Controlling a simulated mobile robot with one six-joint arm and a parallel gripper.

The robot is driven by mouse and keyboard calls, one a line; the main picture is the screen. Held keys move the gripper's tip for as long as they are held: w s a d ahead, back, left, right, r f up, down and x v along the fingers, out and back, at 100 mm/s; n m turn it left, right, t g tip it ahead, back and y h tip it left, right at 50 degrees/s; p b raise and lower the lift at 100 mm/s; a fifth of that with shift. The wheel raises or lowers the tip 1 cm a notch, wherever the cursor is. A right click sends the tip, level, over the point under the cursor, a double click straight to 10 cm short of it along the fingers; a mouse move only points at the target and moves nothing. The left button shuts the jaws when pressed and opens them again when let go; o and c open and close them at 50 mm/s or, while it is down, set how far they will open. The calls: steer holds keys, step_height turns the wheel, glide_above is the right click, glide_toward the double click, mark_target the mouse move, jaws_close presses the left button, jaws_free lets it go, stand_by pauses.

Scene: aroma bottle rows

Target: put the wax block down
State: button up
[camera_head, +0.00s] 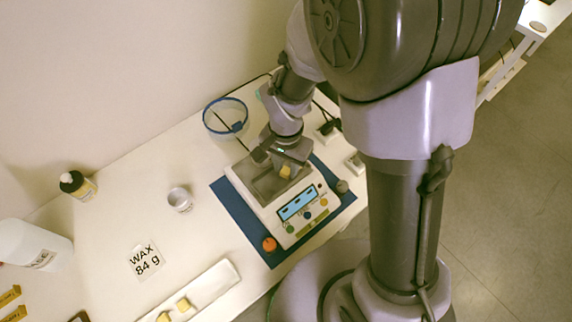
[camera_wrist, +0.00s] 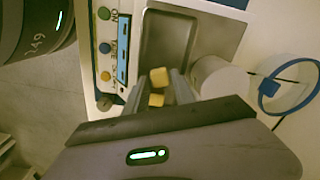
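My gripper (camera_wrist: 160,84) is over the metal pan (camera_wrist: 168,40) of the scale, its fingers pointing down. A small yellow wax block (camera_wrist: 160,77) sits between the fingertips, and the fingers appear closed on it. A second yellow block (camera_wrist: 156,100) shows between the fingers in the wrist view, partly hidden by the gripper body; I cannot tell if it rests on the pan. In the head view, one yellow block (camera_head: 286,171) shows at the fingertips above the pan. The scale (camera_head: 297,213) stands on a blue mat (camera_head: 225,193); its reading is not legible.
A white tray (camera_head: 215,287) with yellow blocks (camera_head: 183,304) lies at the front. A card reads "WAX 84 g" (camera_head: 145,262).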

step_height(320, 180, up, 12)
steer(key=p, duration=0.5)
step_height(320, 180, up, 5)
steer(key=t, duration=0.1)
glide_above(286, 170)
steer(key=d, duration=0.2)
steer(key=s+d+r+n+t+y+b, duration=0.1)
steer(key=s+d+r+t, duration=0.3)
steer(key=s+r, duration=0.6)
steer(key=shift+s+d+r+n+t+y, duration=0.4)
steer(key=shift+s+n+y, duration=0.1)
steer(key=shift+s+n, duration=0.15)
steer(key=shift+a, duration=0.1)
stand_by(0.5)
